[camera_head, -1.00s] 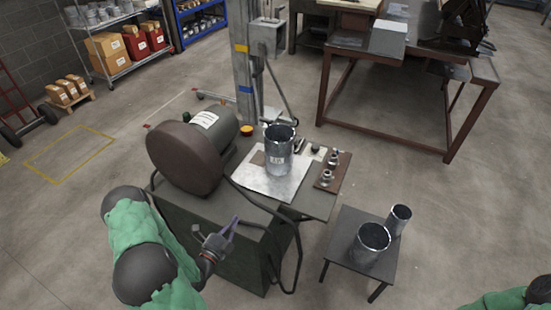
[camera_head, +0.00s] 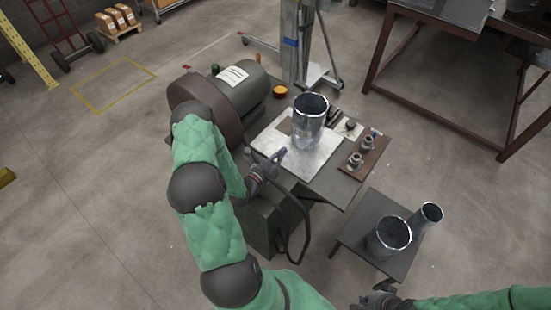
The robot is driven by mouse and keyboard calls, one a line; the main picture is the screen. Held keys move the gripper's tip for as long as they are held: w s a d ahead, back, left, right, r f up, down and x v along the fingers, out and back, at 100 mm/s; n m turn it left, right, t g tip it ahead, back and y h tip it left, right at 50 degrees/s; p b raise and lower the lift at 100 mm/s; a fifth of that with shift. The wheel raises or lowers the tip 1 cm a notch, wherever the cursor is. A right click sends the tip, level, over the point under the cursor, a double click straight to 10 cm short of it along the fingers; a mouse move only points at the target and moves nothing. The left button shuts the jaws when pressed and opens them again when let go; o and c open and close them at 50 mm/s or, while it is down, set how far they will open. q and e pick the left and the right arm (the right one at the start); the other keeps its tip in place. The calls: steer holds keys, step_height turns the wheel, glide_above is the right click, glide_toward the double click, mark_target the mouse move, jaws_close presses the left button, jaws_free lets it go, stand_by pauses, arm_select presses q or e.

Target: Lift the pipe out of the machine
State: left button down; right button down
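A shiny metal pipe (camera_head: 310,128) stands upright, open end up, on a bare metal sheet (camera_head: 268,141) on top of the dark green machine (camera_head: 257,219). My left gripper (camera_head: 281,154) is at the lower left of the pipe, over the front edge of the sheet, with a visible gap to the pipe. My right gripper (camera_head: 376,300) is at the bottom edge, in front of the small side table, partly cut off and away from the pipe.
A small dark table (camera_head: 355,236) at the right holds two more open metal pipes, a wide one (camera_head: 388,237) and a narrower one (camera_head: 427,217). Small fittings (camera_head: 363,152) lie right of the pipe. The machine's large round housing (camera_head: 233,99) stands at the left.

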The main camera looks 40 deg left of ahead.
mark_target(297, 135)
arm_select(q)
steer(key=w, duration=0.5)
steer(key=w+a, duration=0.1)
steer(key=w, duration=0.1)
steer(key=shift+w+b, duration=0.3)
steer(key=shift+b, duration=0.05)
steer(key=shift+w+f+b, duration=0.1)
steer(key=shift+w+b, duration=0.75)
